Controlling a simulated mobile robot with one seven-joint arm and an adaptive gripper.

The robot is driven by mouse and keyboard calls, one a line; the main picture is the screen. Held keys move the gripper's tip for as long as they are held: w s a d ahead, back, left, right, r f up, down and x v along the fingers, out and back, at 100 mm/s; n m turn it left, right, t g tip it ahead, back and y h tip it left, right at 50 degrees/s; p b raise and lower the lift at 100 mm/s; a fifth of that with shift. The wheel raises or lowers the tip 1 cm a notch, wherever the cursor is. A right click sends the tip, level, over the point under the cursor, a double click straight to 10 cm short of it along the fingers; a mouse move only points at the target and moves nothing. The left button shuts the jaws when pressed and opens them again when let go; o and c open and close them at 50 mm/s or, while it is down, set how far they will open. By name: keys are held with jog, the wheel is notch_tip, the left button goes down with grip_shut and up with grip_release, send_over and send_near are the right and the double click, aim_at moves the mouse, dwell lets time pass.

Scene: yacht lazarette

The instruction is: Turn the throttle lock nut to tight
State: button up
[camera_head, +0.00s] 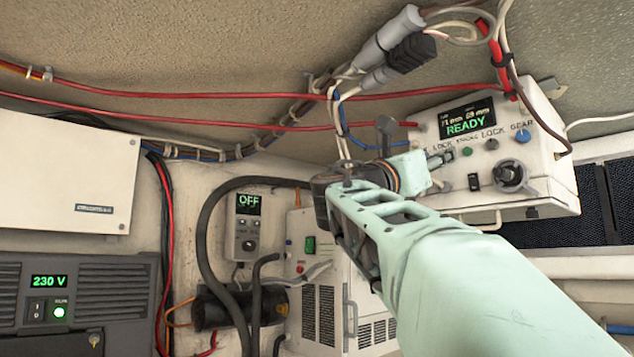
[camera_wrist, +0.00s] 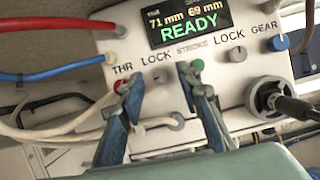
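The white control box (camera_head: 535,175) hangs at the upper right in the head view, and its front panel (camera_wrist: 215,85) fills the wrist view. The throttle lock nut appears to be the small grey knob (camera_wrist: 161,76) under the left LOCK label, beside THR. My gripper (camera_wrist: 160,80) is open, its two fingers apart, with this knob between the fingertips in the picture. I cannot tell whether the fingertips touch the panel. A red knob (camera_wrist: 118,87) under THR is partly hidden by the left finger. My gripper (camera_head: 440,172) also shows in the head view, close to the box's left side.
The display (camera_wrist: 188,20) reads 71 mm, 69 mm and READY. A green button (camera_wrist: 197,65), a second LOCK knob (camera_wrist: 237,54), a blue GEAR knob (camera_wrist: 278,42) and a large black-handled control (camera_wrist: 268,98) sit to the right. Cables (camera_wrist: 55,75) run along the left.

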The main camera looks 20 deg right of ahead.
jog(key=shift+d+r, duration=0.1)
jog(key=shift+d, duration=0.1)
dwell(0.3)
grip_shut()
